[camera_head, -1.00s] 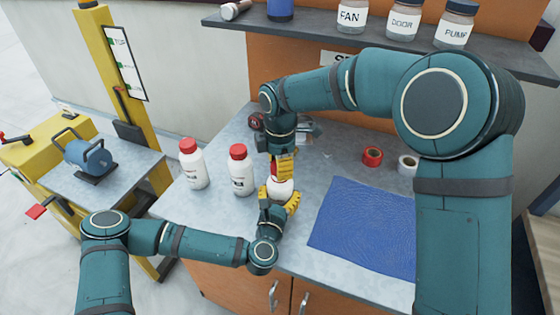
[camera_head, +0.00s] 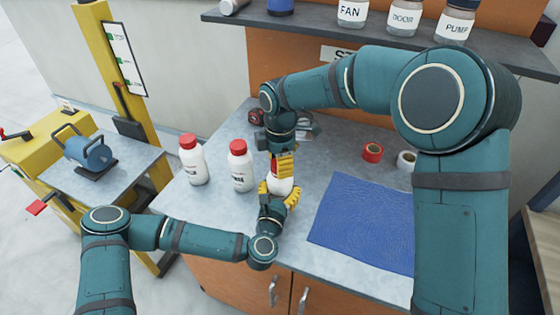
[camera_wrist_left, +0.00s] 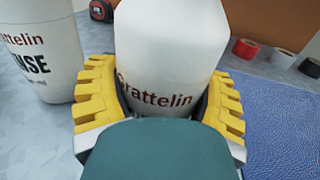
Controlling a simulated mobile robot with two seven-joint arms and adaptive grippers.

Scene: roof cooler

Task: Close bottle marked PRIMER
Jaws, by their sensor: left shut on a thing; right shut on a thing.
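A white bottle (camera_head: 281,186) stands on the grey counter between my two grippers. In the left wrist view the bottle (camera_wrist_left: 160,60) shows red "Grattelin" lettering, and the rest of its label is hidden behind my gripper. My left gripper (camera_head: 279,192) is shut around the bottle's body from the front; its yellow fingers (camera_wrist_left: 160,105) flank the bottle in the wrist view. My right gripper (camera_head: 282,167) points down from above and is shut on the bottle's red cap, mostly hidden by its fingers. How far the cap is screwed down cannot be seen.
Two white bottles with red caps, one nearer (camera_head: 240,166) and one farther left (camera_head: 193,162), stand left of the grippers. A blue mat (camera_head: 362,222), red tape (camera_head: 372,152) and white tape (camera_head: 406,160) lie to the right. A shelf (camera_head: 330,32) with jars hangs above.

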